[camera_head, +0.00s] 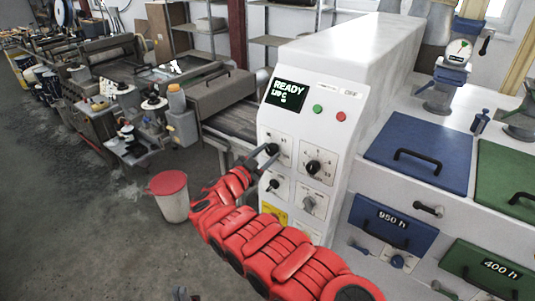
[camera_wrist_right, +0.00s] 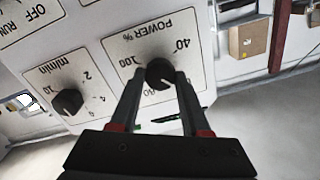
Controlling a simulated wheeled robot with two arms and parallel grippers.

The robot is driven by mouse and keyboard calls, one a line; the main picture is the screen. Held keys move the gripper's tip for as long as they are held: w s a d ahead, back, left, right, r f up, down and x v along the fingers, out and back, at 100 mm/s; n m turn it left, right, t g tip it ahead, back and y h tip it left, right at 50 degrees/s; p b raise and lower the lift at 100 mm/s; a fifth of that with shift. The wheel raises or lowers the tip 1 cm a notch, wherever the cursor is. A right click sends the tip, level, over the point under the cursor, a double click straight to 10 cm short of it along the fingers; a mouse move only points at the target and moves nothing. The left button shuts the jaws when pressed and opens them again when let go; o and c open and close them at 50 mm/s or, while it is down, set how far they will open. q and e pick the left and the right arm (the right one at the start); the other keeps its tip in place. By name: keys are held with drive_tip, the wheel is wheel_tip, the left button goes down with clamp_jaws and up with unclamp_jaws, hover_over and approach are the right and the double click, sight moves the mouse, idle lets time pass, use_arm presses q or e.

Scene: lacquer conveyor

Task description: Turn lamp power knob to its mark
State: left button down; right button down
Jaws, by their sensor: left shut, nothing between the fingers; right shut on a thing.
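The lamp power knob (camera_wrist_right: 160,73) is black and round, on a white plate lettered "POWER %" with numbers such as 40 and 100. In the right wrist view the plate appears upside down. My right gripper (camera_wrist_right: 160,80) is shut on this knob, one finger on each side. In the head view my right gripper (camera_head: 268,152) is at the upper left knob of the white control panel (camera_head: 330,125). A white line shows on the knob's face. I cannot make out a target mark. My left gripper (camera_head: 182,294) just shows, small and dark, at the bottom edge, away from the panel.
An "m/min" knob (camera_wrist_right: 68,101) sits beside the power knob. The panel also has a display reading READY (camera_head: 285,93), a green button (camera_head: 317,109) and a red button (camera_head: 341,116). Blue drawers (camera_head: 395,225) are at right.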

drive_tip(key=shift+c, duration=1.8)
unclamp_jaws()
drive_tip(key=shift+a, duration=0.1)
drive_tip(key=b+v, duration=0.3)
drive_tip(key=v, duration=1.4)
drive_tip(key=shift+s, duration=0.1)
